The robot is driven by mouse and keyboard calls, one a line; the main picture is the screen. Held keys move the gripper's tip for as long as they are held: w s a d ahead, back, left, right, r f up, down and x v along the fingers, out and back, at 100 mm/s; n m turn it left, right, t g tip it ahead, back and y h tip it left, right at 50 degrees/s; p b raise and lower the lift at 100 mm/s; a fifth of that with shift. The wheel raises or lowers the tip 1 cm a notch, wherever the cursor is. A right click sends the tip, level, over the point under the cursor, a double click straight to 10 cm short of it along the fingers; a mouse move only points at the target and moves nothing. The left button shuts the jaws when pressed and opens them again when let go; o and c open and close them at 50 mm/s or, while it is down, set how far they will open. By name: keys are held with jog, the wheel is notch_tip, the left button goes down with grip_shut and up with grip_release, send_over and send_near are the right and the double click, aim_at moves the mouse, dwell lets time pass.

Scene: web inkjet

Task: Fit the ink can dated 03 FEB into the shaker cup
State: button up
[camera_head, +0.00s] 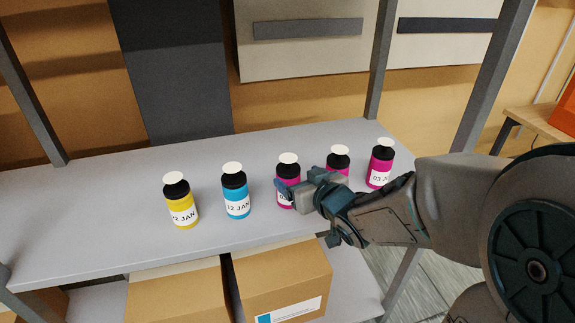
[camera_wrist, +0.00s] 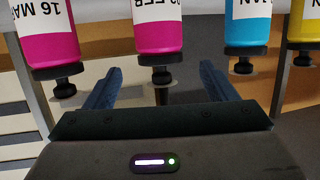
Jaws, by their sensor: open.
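The 03 FEB can is a magenta bottle with a black cap and white disc top, third from the left on the shelf (camera_head: 288,170). In the wrist view, which is upside down, its label reads "FEB" with the number partly cut off (camera_wrist: 158,30). My gripper (camera_head: 302,190) is open and empty in front of it. My gripper partly covers this can in the head view. No shaker cup is in view.
A yellow can (camera_head: 181,203) and a cyan can (camera_head: 235,192) stand left on the grey shelf (camera_head: 90,225). A magenta 16 MA can (camera_wrist: 48,35) stands close to the right, partly hidden in the head view. Another magenta can (camera_head: 380,165) is far right. Cardboard boxes (camera_head: 283,280) sit below.

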aim_at(290, 171)
jog(key=x, duration=0.3)
jog(key=shift+s+b, duration=0.1)
jog(key=shift+b, duration=0.3)
jog(key=shift+x, duration=2.7)
jog(key=shift+r, duration=0.1)
jog(key=c, duration=1.3)
